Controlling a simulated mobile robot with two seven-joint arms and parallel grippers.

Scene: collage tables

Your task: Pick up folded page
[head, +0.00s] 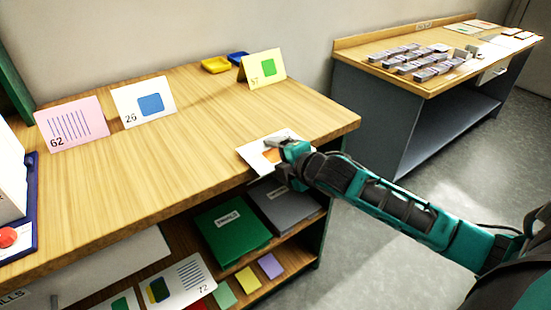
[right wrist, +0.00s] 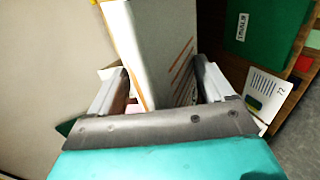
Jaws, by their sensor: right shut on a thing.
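My right gripper (head: 285,160) is at the front edge of the wooden table, near its right end, and is shut on a white folded page (head: 256,155) with an orange patch. In the right wrist view the white page (right wrist: 150,40), with orange lines on it, stands between the two fingers of the gripper (right wrist: 160,90). Whether the page touches the tabletop cannot be told. Three other folded pages stand on the table: a pink one marked 62 (head: 72,124), a white one marked 26 with a blue patch (head: 144,102), and a yellow one marked 57 (head: 262,68). My left gripper is not in view.
The wooden tabletop (head: 215,110) is mostly clear in the middle. Yellow (head: 215,65) and blue (head: 238,57) trays lie at the back. A shelf below holds a green binder (head: 232,232), a grey binder (head: 285,208) and cards. A second table (head: 400,75) with many small items stands right.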

